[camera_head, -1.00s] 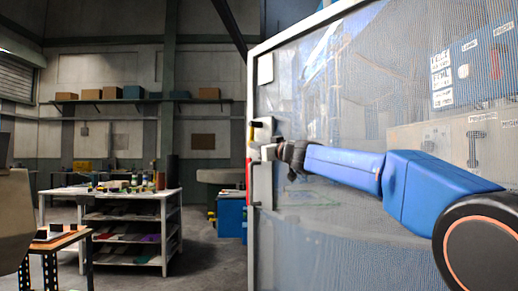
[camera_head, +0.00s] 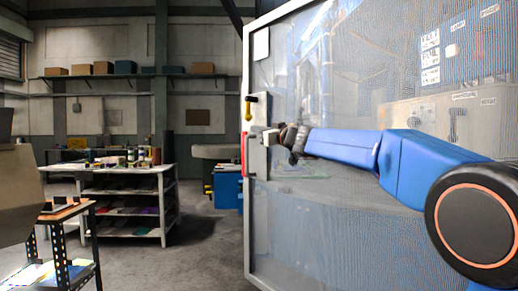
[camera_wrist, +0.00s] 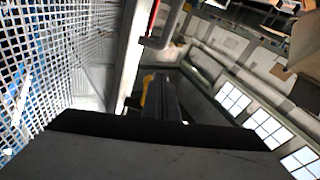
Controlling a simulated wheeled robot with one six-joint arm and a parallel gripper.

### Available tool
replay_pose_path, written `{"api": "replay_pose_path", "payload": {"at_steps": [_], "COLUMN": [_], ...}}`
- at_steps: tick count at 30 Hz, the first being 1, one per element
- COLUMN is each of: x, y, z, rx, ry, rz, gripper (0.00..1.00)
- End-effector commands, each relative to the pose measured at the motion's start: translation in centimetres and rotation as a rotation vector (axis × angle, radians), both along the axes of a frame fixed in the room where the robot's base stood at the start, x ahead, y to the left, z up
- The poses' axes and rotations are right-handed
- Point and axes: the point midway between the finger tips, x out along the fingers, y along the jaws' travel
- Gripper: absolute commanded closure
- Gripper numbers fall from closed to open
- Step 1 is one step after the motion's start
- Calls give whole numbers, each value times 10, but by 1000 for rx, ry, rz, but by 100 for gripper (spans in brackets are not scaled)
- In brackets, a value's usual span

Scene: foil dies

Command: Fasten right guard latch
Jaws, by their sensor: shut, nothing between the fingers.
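The right guard (camera_head: 360,205) is a large mesh panel in a pale frame, filling the right half of the head view. At its left edge are a short black-and-yellow latch handle (camera_head: 251,108), upright, and a red grip (camera_head: 245,152) below it beside a grey bracket. My gripper (camera_head: 270,138) is shut and empty, between and slightly right of them. I cannot tell whether it touches the bracket. In the wrist view the yellow part (camera_wrist: 148,92) shows past my dark gripper body, and the red part (camera_wrist: 153,14) at the top. The latch's engagement is unclear.
A white shelved workbench (camera_head: 130,173) stands at left behind the guard, with a blue cabinet (camera_head: 227,189) nearer the guard's edge. A small table with a perforated frame (camera_head: 62,214) is at lower left. Grey floor (camera_head: 190,245) is open between them.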

Motion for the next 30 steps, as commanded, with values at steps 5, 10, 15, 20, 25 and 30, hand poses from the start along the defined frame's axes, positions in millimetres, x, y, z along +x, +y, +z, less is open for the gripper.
{"api": "replay_pose_path", "payload": {"at_steps": [5, 10, 15, 20, 25, 30], "x": [-4, -7, -9, -9, -9, -19], "y": [-2, -3, -4, -4, -4, -7], "z": [-29, -51, -62, -64, -64, -64], "rx": [1, 1, 0, 0, 0, -3], "ry": [4, 3, 1, 0, 0, 10], "rz": [0, -1, -1, -1, -1, 10], "gripper": [100, 100, 100, 100, 100, 100]}}
